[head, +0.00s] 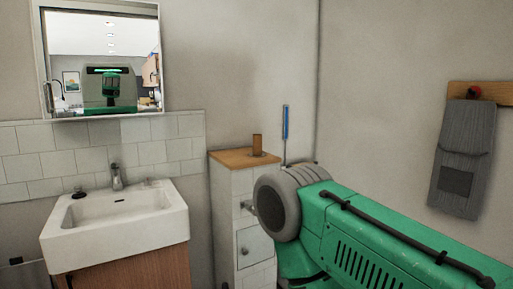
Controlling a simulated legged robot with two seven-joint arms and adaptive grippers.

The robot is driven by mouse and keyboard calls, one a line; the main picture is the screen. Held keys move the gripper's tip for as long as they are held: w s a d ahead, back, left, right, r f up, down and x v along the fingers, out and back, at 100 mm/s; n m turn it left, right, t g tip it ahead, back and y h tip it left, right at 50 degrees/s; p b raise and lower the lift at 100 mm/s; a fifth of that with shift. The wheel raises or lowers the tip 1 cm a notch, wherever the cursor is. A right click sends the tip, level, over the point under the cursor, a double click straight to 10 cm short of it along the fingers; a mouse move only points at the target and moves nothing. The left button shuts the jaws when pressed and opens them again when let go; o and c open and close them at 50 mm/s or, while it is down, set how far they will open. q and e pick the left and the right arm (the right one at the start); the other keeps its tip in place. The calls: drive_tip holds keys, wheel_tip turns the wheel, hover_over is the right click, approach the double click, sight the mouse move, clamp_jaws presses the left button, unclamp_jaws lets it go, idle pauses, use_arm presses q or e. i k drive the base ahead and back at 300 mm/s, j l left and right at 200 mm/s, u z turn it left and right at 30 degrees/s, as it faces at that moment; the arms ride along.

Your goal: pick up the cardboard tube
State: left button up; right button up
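The cardboard tube (257,145) is a small brown cylinder. It stands upright on the wooden top of a narrow white cabinet (232,185), right of the sink. Nothing covers it in the head view, and no gripper is near it in the picture. A large green arm part with a grey round joint, which looks like mine, reaches in from the right and hides the cabinet's right side. Neither gripper shows clearly.
A white sink (120,215) with a tap (117,178) stands left of the cabinet, below a mirror (100,60). A blue-handled upright tool (285,122) is right of the tube. A grey towel (464,155) hangs on the right wall. The cabinet top beside the tube is clear.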

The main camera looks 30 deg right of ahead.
sight(258, 138)
drive_tip(key=i+l+z, duration=0.1)
drive_tip(key=z, duration=0.25)
drive_tip(key=i+l+z, duration=0.2)
drive_tip(key=z, duration=0.15)
drive_tip(key=i+l+z, duration=0.15)
drive_tip(key=z, duration=0.25)
drive_tip(key=l, duration=0.1)
